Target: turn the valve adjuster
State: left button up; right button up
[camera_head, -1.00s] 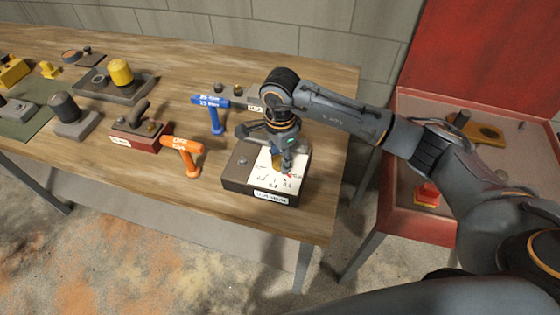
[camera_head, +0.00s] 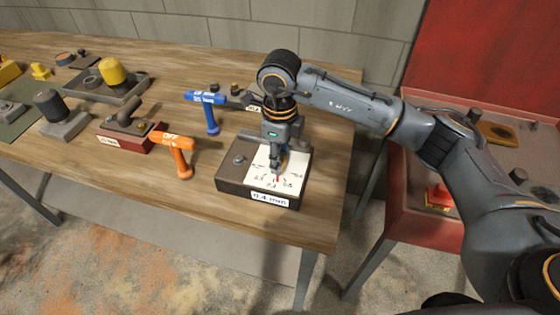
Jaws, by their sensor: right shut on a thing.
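The valve adjuster is a dark box (camera_head: 231,180) near the right end of the wooden table. Its white dial plate (camera_head: 263,178) has black scale marks, a red pointer (camera_head: 277,181) and a front label (camera_head: 269,199) that seems to read 0.4 mm. The pointer is at about the 0.4 mark. My right gripper (camera_head: 279,168) points straight down over the dial and is shut on the adjuster's knob, which its fingers mostly hide. My left gripper is not in view.
A red cabinet (camera_head: 405,200) stands at the right.

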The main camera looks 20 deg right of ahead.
jog(key=shift+m+b, duration=0.55)
jog(key=shift+m, duration=0.55)
jog(key=o, duration=1.2)
jog(key=shift+c, duration=0.2)
notch_tip(320, 180, up, 12)
